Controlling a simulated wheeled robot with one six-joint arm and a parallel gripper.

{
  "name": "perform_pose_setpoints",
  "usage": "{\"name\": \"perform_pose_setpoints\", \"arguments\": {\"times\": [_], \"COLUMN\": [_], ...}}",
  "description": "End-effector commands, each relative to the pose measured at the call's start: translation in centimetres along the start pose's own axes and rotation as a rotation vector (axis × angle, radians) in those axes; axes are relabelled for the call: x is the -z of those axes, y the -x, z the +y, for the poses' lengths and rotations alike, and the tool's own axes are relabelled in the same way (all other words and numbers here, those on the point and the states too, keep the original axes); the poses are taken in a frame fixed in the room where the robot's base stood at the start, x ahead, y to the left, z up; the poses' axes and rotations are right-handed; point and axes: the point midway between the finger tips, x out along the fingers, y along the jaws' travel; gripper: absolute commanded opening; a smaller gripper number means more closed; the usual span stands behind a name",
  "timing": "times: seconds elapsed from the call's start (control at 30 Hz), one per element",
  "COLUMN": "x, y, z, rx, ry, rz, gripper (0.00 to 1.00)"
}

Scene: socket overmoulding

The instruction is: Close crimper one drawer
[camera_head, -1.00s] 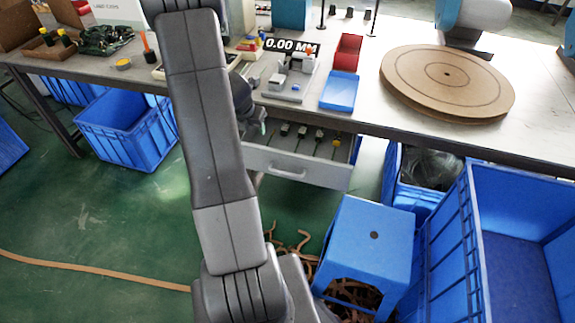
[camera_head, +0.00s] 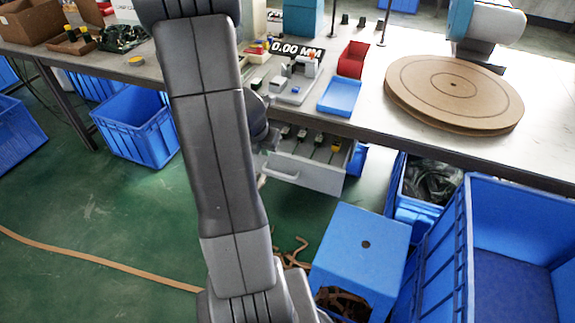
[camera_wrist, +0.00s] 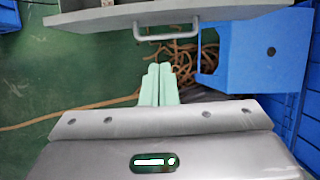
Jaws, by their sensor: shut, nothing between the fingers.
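The grey drawer (camera_head: 312,172) stands pulled out beneath the workbench edge, with several tools with yellow or dark ends lying in it. Its bar handle (camera_head: 283,177) is on the front panel. In the wrist view the drawer front (camera_wrist: 225,13) crosses the top, with its handle (camera_wrist: 166,37) facing my gripper (camera_wrist: 160,68). The pale green fingers are shut together and empty. Their tips point at the handle from just in front, with a small gap in the picture. In the head view my arm hides most of the gripper and the drawer's left end.
A blue stool (camera_head: 362,250) stands below and right of the drawer; it also shows in the wrist view (camera_wrist: 238,70). A large blue crate (camera_head: 510,235) is farther right. The workbench (camera_head: 365,118) overhangs the drawer. Green floor is open to the left.

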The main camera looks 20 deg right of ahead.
Motion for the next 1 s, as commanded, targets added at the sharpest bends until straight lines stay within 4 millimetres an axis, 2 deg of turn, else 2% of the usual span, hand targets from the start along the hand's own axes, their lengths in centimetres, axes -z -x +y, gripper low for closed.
{"name": "perform_pose_setpoints", "arguments": {"times": [0.17, 0.67, 0.73, 0.8, 1.0], "x": [0.7, 0.8, -0.7, -1.6, -3.0], "y": [-0.8, -10.4, -9.9, -10.3, -11.0], "z": [-0.5, -0.5, -0.4, -0.4, -0.5], "rx": [0.003, 0.002, 0.002, 0.002, 0.002], "ry": [-0.004, -0.005, -0.007, -0.006, -0.004], "rz": [0.002, 0.002, 0.0, 0.001, 0.001], "gripper": [0.0, 0.0, 0.0, 0.0, 0.0]}}
